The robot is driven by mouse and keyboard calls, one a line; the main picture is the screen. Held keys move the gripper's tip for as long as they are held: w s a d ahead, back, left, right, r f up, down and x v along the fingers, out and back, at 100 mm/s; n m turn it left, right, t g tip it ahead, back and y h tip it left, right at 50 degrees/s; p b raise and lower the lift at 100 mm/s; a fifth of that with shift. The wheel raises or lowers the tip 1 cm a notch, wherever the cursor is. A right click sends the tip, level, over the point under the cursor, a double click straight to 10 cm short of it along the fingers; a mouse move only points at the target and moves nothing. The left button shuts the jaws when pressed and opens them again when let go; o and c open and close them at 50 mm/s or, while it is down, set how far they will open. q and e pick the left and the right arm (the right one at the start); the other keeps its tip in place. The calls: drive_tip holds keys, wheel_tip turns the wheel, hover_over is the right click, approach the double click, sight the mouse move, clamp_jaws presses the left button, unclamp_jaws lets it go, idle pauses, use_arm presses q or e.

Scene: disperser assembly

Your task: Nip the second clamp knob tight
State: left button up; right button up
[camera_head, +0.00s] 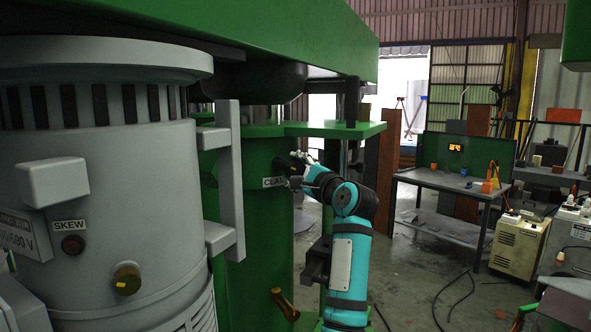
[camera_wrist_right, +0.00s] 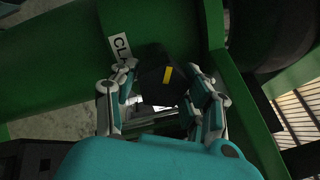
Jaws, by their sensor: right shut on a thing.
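A dark clamp knob (camera_wrist_right: 158,76) with a yellow mark sits on the green machine column (camera_head: 262,231), beside a white label (camera_wrist_right: 121,46) whose visible letters start with "CLA". The label also shows in the head view (camera_head: 274,182). My right gripper (camera_wrist_right: 161,90) is shut on the knob, with its fingers on both sides of it. In the head view my right gripper (camera_head: 299,164) reaches the column from the right, and its fingers hide most of the knob. My left gripper is in neither view.
A brass handle (camera_head: 284,303) sticks out low on the column. A workbench (camera_head: 455,184) stands back right, with open floor before it.

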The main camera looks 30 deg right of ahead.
drive_tip(key=shift+r, duration=0.15)
drive_tip(key=o, duration=1)
drive_tip(key=shift+o, duration=0.3)
drive_tip(key=s+f, duration=0.1)
drive_tip(key=s, duration=1.1)
drive_tip(key=shift+a, duration=0.25)
